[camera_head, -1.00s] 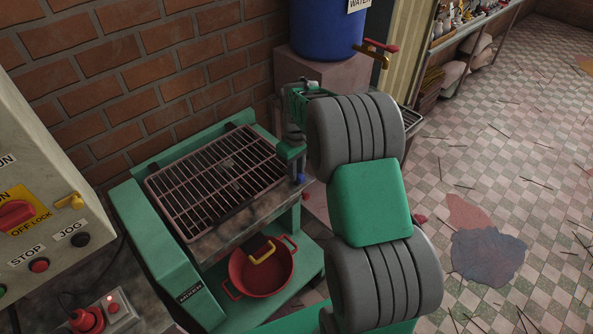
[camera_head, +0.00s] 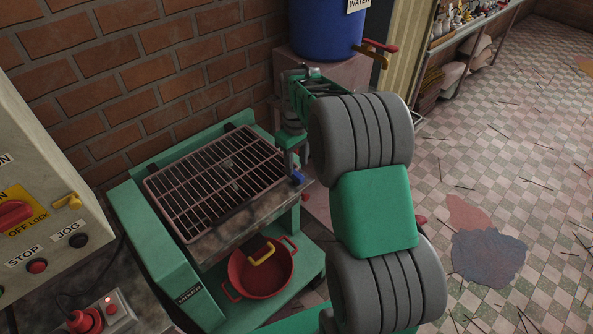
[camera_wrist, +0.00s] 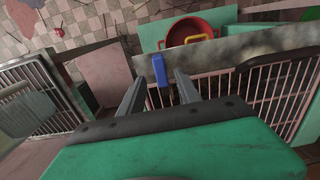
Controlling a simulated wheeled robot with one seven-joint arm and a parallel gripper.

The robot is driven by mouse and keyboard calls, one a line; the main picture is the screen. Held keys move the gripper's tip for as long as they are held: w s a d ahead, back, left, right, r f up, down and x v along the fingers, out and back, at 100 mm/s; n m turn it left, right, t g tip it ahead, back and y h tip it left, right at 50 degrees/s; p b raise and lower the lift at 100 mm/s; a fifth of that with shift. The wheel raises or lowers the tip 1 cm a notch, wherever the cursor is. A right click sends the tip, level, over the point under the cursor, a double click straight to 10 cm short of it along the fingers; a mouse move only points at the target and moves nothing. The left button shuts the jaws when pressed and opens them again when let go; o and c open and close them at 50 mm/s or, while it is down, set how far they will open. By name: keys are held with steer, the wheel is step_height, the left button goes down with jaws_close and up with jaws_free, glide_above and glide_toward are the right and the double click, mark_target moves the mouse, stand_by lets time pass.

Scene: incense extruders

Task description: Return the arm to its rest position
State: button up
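My arm's green and grey links fill the middle right of the head view. My gripper (camera_wrist: 160,76) shows in the wrist view with its two grey fingers apart. A blue handle (camera_wrist: 159,69) appears in the gap between the fingertips, seemingly beyond them and not clasped. The same blue handle shows in the head view (camera_head: 298,177) at the front right corner of the green machine (camera_head: 158,237). In the head view my wrist is above and behind that corner, and the fingers are too small and covered to make out.
A barred rack (camera_head: 215,180) tops the machine. A blue water barrel (camera_head: 325,30) with a tap stands behind my arm. A control panel (camera_head: 30,225) is at left.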

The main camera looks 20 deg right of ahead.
step_height(320, 180, up, 4)
steer(key=shift+r, duration=0.1)
stand_by(0.4)
steer(key=s+a+r+m+t, duration=0.1)
steer(key=s+a+r, duration=0.2)
steer(key=s, duration=0.3)
steer(key=s+a+r+m+t, duration=0.1)
steer(key=s+a+r, duration=0.3)
steer(key=s, duration=0.2)
steer(key=s+a+f+m+t, duration=0.1)
steer(key=s+a+f+m, duration=0.1)
steer(key=s, duration=0.6)
steer(key=shift+s+a+f+t, duration=0.15)
steer(key=shift+s+f+t, duration=0.15)
steer(key=shift+s+f, duration=0.05)
steer(key=shift+a, duration=0.1)
